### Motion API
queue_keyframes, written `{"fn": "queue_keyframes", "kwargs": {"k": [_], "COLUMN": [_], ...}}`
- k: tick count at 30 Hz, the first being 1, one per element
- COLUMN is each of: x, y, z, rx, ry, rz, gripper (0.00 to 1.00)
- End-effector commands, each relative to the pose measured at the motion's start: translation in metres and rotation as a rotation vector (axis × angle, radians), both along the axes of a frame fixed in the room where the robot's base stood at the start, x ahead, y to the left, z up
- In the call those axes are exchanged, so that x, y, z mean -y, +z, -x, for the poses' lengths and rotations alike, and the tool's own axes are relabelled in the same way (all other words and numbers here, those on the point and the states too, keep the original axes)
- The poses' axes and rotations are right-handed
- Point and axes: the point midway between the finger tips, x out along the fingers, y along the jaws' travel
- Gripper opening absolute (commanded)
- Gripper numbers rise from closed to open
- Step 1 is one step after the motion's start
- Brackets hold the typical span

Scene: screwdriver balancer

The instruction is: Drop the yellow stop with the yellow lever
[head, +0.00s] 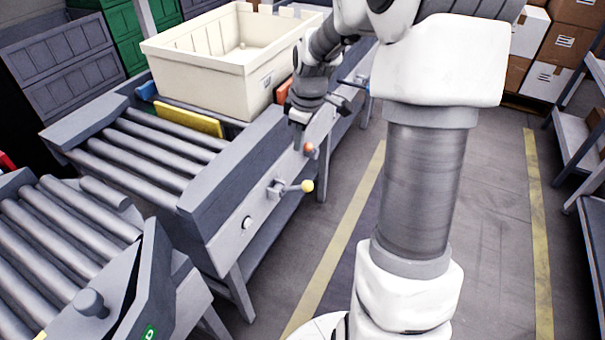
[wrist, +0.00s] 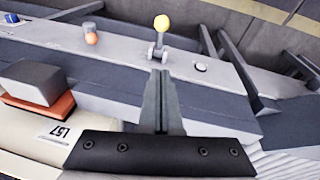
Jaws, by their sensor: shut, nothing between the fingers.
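The yellow lever (head: 307,186) is a yellow ball on a grey stem, sticking out from the conveyor's side face. It also shows in the wrist view (wrist: 162,22), beyond my fingertips. The yellow stop (head: 190,118) is a flat yellow plate standing above the rollers, at the near end of the cream tote (head: 190,67). My gripper (head: 298,146) points down beside the conveyor's side rail, close to the orange-knobbed lever (head: 309,148) and up the line from the yellow lever. Its fingers (wrist: 163,78) are shut and empty, apart from the yellow lever.
A blue-tipped lever (wrist: 12,18) is farther along the same side. A round white button (head: 247,223) sits on the near side of the yellow lever. A second roller conveyor (head: 60,240) stands at the lower left. The floor (head: 490,200) right of my arm is clear.

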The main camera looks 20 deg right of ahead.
Motion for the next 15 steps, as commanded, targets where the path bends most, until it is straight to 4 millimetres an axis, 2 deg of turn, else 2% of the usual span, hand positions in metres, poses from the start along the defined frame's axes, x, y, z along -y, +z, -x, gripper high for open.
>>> {"fn": "queue_keyframes", "kwargs": {"k": [8, 11, 15], "x": [-0.001, -0.001, -0.003], "y": [-0.008, -0.021, -0.05], "z": [-0.001, -0.004, -0.01], "rx": [-0.001, -0.003, -0.005], "ry": [-0.001, -0.001, 0.0], "rz": [0.0, -0.002, -0.002], "gripper": [0.0, 0.0, 0.0]}}
